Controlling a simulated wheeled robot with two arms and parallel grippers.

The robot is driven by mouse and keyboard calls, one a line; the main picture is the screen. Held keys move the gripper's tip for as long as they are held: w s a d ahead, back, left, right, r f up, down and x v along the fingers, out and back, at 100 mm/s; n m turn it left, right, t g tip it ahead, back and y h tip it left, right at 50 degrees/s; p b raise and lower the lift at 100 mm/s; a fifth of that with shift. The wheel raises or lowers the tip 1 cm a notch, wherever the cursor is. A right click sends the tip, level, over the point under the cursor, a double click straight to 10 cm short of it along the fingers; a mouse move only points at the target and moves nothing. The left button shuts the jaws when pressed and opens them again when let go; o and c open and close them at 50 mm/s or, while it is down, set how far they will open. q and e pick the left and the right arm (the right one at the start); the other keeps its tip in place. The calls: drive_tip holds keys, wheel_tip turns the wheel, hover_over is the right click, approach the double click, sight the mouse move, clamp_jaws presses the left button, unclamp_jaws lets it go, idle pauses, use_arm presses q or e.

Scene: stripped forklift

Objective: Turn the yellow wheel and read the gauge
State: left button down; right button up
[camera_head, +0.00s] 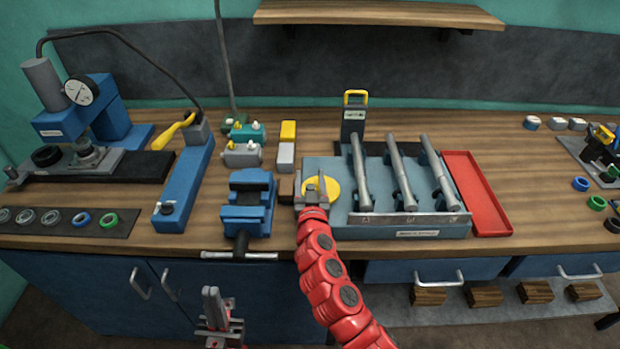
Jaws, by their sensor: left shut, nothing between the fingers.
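A yellow disc (334,188), which looks like the yellow wheel, sits at the left end of the grey-blue tray in the middle of the bench. My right gripper (313,188) is over it and covers its middle and left part. I cannot tell whether its fingers touch the disc or grip anything. The round white gauge (80,91) is on the blue press (108,110) at the far left. Its dial faces me, but its needle and marks are too small to read. My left gripper (212,302) is shut and empty, low in front of the cabinet.
The grey-blue tray (408,232) carries several metal bars right of the disc. A blue vise (248,208) stands just left of it, its handle over the bench front. A red tray (476,190) lies to the right. Bare wood shows beyond it.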

clamp_jaws()
drive_tip(key=y+p, duration=0.1)
drive_tip(key=n+y+p, duration=0.1)
drive_tip(key=p, duration=0.1)
drive_tip(key=n+y+p, duration=0.1)
drive_tip(key=p, duration=0.1)
drive_tip(key=shift+s+d+r+g+y, duration=0.1)
drive_tip(key=shift+s+r+g+y, duration=0.15)
drive_tip(key=shift+s+g+y, duration=0.05)
drive_tip(key=shift+s+f+n+y+p, duration=0.1)
drive_tip(key=shift+f+n+y+p, duration=0.05)
drive_tip(key=shift+n+y+p, duration=0.3)
drive_tip(key=shift+f, duration=0.1)
unclamp_jaws()
drive_tip(key=shift+s, duration=0.1)
